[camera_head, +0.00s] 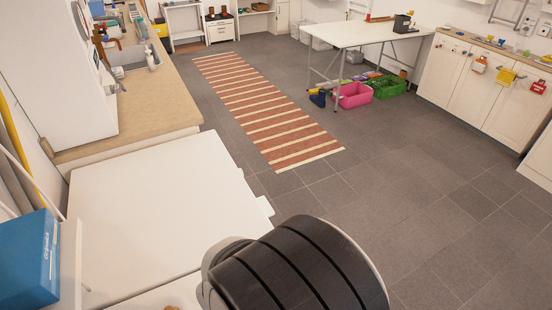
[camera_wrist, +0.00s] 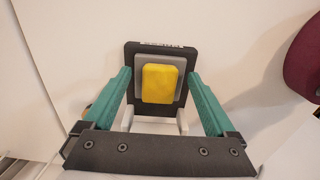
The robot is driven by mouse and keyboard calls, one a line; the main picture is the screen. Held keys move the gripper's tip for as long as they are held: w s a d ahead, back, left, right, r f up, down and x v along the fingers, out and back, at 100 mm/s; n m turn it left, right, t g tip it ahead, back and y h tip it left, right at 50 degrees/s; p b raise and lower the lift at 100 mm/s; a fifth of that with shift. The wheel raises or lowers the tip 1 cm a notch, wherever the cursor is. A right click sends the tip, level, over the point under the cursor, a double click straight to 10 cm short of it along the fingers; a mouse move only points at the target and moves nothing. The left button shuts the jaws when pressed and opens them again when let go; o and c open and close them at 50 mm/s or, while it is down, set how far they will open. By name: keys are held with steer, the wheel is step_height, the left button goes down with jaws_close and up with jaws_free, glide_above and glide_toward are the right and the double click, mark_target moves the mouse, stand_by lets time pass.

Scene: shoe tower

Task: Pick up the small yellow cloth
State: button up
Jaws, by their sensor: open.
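A small yellow item (camera_head: 506,77), which may be the cloth, hangs on the front of the white cabinets at the far right in the head view. It is too small there to tell its material. My gripper (camera_wrist: 159,76) is open in the wrist view, its two green fingers apart. Behind the gap between the fingers is a yellow rectangular pad (camera_wrist: 158,84) on a grey and black plate. I cannot tell whether the fingers are near it or whether they touch anything. My gripper does not show in the head view.
White cabinets (camera_head: 458,74) line the right wall. A white table (camera_head: 375,34) stands at the back, with a pink crate (camera_head: 353,96) and a green crate (camera_head: 388,88) under it. A striped rug (camera_head: 262,108) lies on open grey floor. A blue box (camera_head: 28,262) is at left.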

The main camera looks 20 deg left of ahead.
steer(key=shift+f, duration=0.25)
jaws_close()
steer(key=shift+r, duration=0.15)
steer(key=shift+r, duration=0.35)
step_height(320, 180, up, 3)
steer(key=shift+f, duration=0.1)
steer(key=w+d+r, duration=0.5)
steer(key=d+r, duration=0.2)
steer(key=d, duration=0.3)
steer(key=shift+d+r, duration=0.15)
steer(key=shift+d, duration=0.15)
